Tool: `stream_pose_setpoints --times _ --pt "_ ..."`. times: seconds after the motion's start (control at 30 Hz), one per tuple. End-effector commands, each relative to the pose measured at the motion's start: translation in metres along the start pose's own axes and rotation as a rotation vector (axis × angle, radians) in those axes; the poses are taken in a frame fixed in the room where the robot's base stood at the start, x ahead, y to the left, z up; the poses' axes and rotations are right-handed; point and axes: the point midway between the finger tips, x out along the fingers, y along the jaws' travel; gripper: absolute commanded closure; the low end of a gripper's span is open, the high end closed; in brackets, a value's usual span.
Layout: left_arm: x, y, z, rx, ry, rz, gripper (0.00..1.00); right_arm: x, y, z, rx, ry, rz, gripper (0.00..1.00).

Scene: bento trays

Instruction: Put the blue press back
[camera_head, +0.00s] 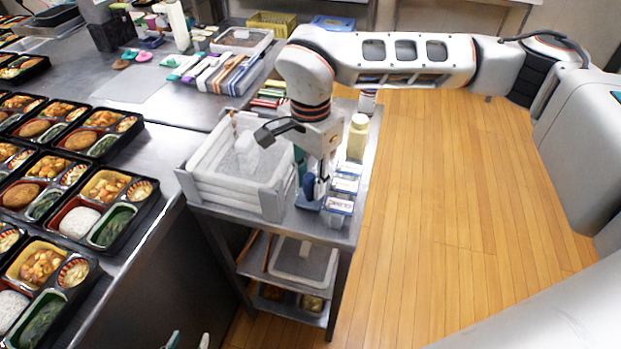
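The blue press (308,204) is a small dark blue piece at the right part of the top of a metal trolley, beside the white trays. It looks upright and low on the trolley top. My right gripper (312,186) points down right at it, with its fingers beside or around the upper part of the press. The fingers partly hide the press, and I cannot tell whether they are closed on it. Only the tips of my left gripper (188,341) show at the bottom edge, apart and with nothing visible between them.
A yellowish bottle (358,138) and small labelled boxes (341,206) stand close right of the gripper. Filled bento trays (112,212) cover the left table. Wooden floor (450,220) is clear.

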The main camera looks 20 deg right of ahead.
Motion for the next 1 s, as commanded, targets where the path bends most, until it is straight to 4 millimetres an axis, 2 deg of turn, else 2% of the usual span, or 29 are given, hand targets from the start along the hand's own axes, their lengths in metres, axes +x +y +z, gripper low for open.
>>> stream_pose_setpoints --times 0.27,0.37,0.73,1.0 --pt "-0.001 0.000 -0.001 0.000 0.000 0.000 0.60 -0.008 -0.001 0.000 0.001 0.001 -0.002 0.74" --pt "-0.001 0.000 -0.001 -0.001 0.001 0.000 0.60 -0.022 -0.001 -0.001 0.001 0.002 -0.004 0.74" --pt "-0.002 0.000 -0.003 -0.003 0.002 0.000 0.60 -0.095 -0.001 -0.001 0.001 0.003 -0.004 0.74" --pt "-0.002 0.000 -0.004 -0.003 0.003 0.000 0.60 -0.121 0.000 0.000 -0.001 0.002 -0.002 0.74"
